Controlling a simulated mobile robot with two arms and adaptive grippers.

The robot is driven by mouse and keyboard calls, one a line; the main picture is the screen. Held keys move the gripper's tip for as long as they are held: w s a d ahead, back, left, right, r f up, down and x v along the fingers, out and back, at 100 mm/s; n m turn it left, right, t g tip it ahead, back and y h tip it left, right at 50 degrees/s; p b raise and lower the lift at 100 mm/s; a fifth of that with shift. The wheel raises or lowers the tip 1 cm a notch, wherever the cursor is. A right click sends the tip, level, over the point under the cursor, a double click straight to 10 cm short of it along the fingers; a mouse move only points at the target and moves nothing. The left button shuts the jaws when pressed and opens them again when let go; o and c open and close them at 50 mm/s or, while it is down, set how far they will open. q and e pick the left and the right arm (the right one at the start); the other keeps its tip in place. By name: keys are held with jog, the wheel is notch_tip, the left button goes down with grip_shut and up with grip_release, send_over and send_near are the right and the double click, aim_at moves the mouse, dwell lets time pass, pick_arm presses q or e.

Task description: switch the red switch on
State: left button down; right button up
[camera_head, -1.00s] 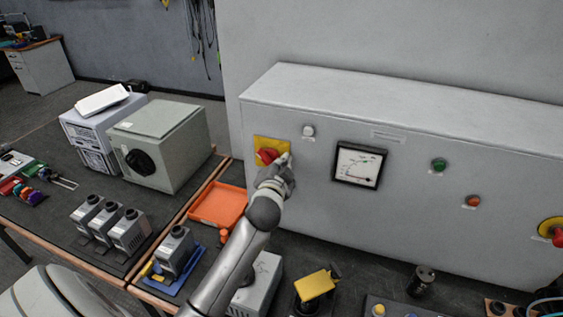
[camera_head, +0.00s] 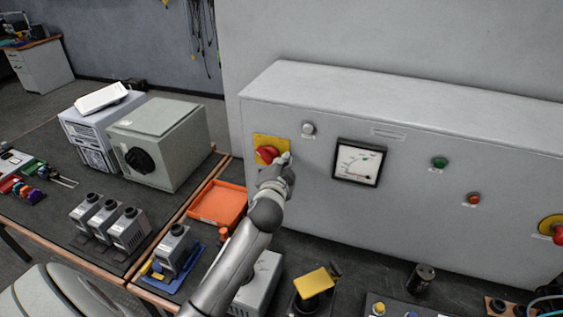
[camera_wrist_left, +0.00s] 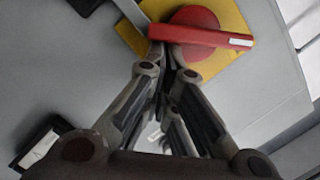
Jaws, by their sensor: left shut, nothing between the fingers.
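The red switch (camera_head: 267,154) is a rotary knob on a yellow square plate on the left part of the grey cabinet front. The left wrist view shows the red switch (camera_wrist_left: 196,34) close up, its bar handle lying across the picture with a white mark at the right end. My left gripper (camera_head: 284,160) is at the right edge of the yellow plate. In the left wrist view its fingertips (camera_wrist_left: 164,62) are together and empty, right by the handle's left end; I cannot tell whether they touch it. My right gripper is not in view.
The cabinet (camera_head: 420,170) also carries a white lamp (camera_head: 308,128), a dial meter (camera_head: 358,163), a green button (camera_head: 439,162) and another red-on-yellow knob (camera_head: 553,229). An orange tray (camera_head: 217,203) and a grey box (camera_head: 160,143) stand on the bench to the left.

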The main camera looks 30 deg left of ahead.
pick_arm(q)
jog(key=shift+f+m, duration=0.25)
jog(key=shift+m, duration=0.25)
jog(key=f+m+b, duration=0.1)
jog(key=m, duration=0.1)
jog(key=f+m+t+y+b, duration=0.1)
jog(key=m+b, duration=0.1)
jog(key=a+f+m+b, duration=0.1)
jog(key=m, duration=0.2)
jog(key=shift+s+f+y, duration=0.1)
jog(key=shift+f+y, duration=0.1)
jog(key=shift+y, duration=0.2)
jog(key=m+t+b, duration=0.1)
jog(key=m, duration=0.1)
jog(key=a+f+m+b, duration=0.1)
jog(key=m, duration=0.2)
jog(key=shift+s+a+f+t+b, duration=0.1)
jog(key=shift+s+a+t+b, duration=0.1)
jog(key=shift+t+b, duration=0.2)
jog(key=shift+s+a+f+m+t+h+b, duration=0.1)
jog(key=shift+a+m+t+h+b, duration=0.15)
jog(key=shift+m, duration=0.75)
jog(key=shift+s+a+m+t+h+b, duration=0.15)
jog(key=shift+a+m+t+b, duration=0.15)
jog(key=shift+m, duration=0.7)
jog(key=shift+w+a, duration=0.1)
jog(key=v, duration=1.2)
jog(key=shift+f, duration=0.1)
